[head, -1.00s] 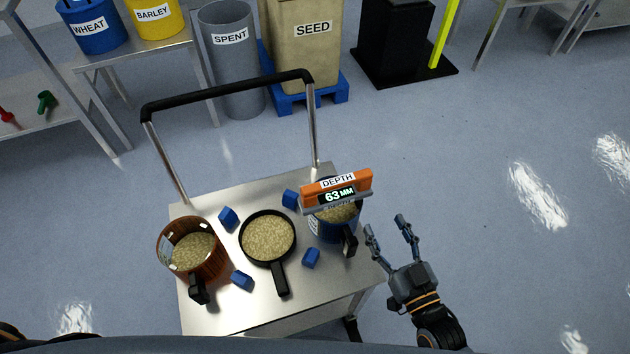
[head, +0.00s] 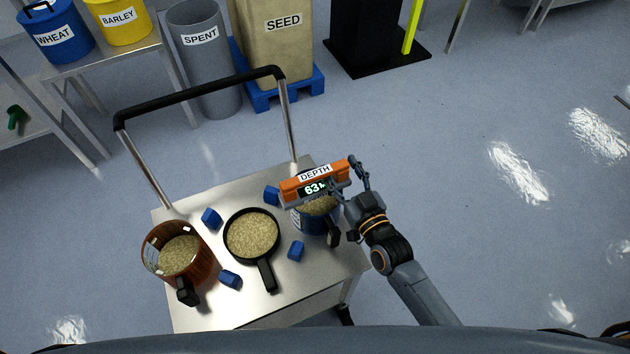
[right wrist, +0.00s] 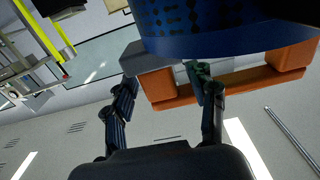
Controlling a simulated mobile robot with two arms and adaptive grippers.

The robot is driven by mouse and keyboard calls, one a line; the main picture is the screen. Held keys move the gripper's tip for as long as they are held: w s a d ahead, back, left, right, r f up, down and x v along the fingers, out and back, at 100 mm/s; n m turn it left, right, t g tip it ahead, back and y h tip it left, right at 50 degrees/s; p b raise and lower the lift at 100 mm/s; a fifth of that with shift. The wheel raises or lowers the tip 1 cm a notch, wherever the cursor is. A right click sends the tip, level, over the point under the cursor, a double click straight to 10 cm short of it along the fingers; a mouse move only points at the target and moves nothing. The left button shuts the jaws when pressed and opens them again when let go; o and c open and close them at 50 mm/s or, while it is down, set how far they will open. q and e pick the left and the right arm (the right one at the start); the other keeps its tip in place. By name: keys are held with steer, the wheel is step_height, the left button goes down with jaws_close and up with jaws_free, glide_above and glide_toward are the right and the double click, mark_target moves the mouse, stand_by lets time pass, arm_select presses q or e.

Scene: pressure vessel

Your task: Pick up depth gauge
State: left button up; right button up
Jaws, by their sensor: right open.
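The depth gauge (head: 300,186) is an orange bar with a "DEPTH" label and a lit display, lying across the top of a blue pot (head: 322,221) of grain at the cart's right side. My right gripper (head: 347,177) is open at the gauge's right end. One finger overlaps the front of the display and hides part of its reading; the other is beyond the right end. In the right wrist view, the fingers (right wrist: 165,90) are apart, with the orange gauge (right wrist: 235,82) and the blue pot (right wrist: 225,28) above them. Contact with the gauge cannot be told. My left gripper is out of view.
The cart top (head: 200,312) also holds a black pan of grain (head: 252,234), a brown pot of grain (head: 172,262) and several blue blocks. A black-topped handle (head: 200,93) rises at the back. Open floor lies right of the cart.

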mark_target(341, 165)
steer(key=shift+c, duration=0.2)
steer(key=c, duration=1.1)
steer(key=shift+w, duration=0.1)
jaws_close()
steer(key=shift+r, duration=0.1)
steer(key=r, duration=0.3)
steer(key=shift+s+a+r+p, duration=0.15)
steer(key=shift+s+r+p, duration=0.05)
steer(key=shift+r+p, duration=0.2)
steer(key=s+a+r, duration=0.6)
steer(key=s+r, duration=0.3)
steer(key=s, duration=0.3)
steer(key=s+d+r+m+t+h+p, duration=0.1)
steer(key=d+m+h, duration=0.3)
steer(key=d, duration=1.4)
steer(key=r+h, duration=0.1)
steer(key=h, duration=0.1)
steer(key=shift+s+h, duration=0.35)
steer(key=shift+h, duration=0.05)
